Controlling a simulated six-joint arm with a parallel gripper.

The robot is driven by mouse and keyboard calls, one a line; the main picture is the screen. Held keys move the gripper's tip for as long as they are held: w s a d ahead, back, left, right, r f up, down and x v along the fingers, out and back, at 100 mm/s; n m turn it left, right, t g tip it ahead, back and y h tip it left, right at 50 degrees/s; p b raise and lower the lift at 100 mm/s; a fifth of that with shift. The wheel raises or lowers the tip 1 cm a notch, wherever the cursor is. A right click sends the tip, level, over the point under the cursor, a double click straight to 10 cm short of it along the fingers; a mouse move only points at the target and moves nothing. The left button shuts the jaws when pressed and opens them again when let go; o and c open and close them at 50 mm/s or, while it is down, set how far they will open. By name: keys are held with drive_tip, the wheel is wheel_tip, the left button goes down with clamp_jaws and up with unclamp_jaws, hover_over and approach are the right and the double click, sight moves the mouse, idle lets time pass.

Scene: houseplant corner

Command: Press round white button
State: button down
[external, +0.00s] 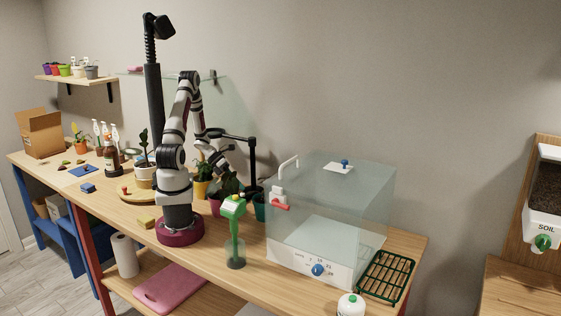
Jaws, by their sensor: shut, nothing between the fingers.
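No round white button can be clearly made out in the external view. A white rounded object with a green top (351,305) sits at the table's front edge, low in the picture and partly cut off. A clear box (325,215) has a white front panel (306,268) with a blue knob (318,269) and small markings. My gripper (226,168) hangs behind my arm, above the potted plants, well left of the clear box and apart from it. It is small and dark here, with its fingers closed and empty.
A green rack (386,277) lies at right. Potted plants (202,187) and a dark lamp-like arm (252,160) crowd the space by my gripper. A soil dispenser (543,205) hangs far right.

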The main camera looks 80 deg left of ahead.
drive_tip(key=shift+f, duration=0.1)
drive_tip(key=shift+f, duration=0.35)
drive_tip(key=shift+f, duration=0.2)
idle(0.4)
wheel_tip(320, 180, up, 7)
drive_tip(key=shift+r, duration=0.2)
idle(0.7)
